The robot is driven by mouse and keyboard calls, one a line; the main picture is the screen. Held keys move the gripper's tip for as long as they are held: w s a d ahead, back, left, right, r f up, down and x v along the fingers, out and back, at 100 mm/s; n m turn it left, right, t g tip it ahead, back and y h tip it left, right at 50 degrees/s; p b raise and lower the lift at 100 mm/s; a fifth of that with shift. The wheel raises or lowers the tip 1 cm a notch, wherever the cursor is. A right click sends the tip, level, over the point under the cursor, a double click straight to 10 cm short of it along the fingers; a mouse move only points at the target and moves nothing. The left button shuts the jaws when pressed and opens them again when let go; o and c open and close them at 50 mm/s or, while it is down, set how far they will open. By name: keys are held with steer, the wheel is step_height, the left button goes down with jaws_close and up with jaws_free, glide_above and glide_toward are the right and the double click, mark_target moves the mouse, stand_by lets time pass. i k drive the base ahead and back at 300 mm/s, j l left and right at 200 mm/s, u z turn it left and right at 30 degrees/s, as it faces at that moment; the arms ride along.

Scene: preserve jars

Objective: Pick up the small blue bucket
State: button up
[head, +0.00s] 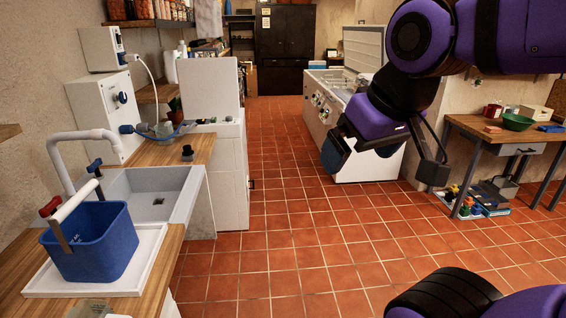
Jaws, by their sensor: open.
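The small blue bucket (96,247) stands upright at the lower left, on a white draining tray (148,262) beside the sink. A white bar, probably its handle grip, shows above its rim, near a red knob and a blue knob. Its inside looks dark, and I cannot see the bottom. My gripper (386,166) is in the right half of the view, raised over the floor in front of the white chest. Its jaws are apart with nothing seen between them. It is far to the right of the bucket and not touching it.
The white sink (150,196) and its curved pipe faucet (72,140) are close to the bucket. A white machine (103,112) stands behind. A wooden table (490,137) with a green bowl (516,122) is at the right. The tiled floor (285,215) between is clear.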

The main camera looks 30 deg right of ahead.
mark_target(90, 230)
steer(key=u, duration=0.75)
steer(key=i+l+u, duration=0.2)
steer(key=u, duration=0.15)
steer(key=i+l+u, duration=0.15)
steer(key=l+u, duration=0.2)
steer(key=i+l+u, duration=0.15)
steer(key=l+u, duration=0.2)
steer(key=l, duration=0.15)
steer(key=l+u, duration=0.35)
steer(key=i+l, duration=0.1)
steer(key=l, duration=0.9)
steer(key=i+l+u, duration=0.1)
steer(key=l, duration=0.4)
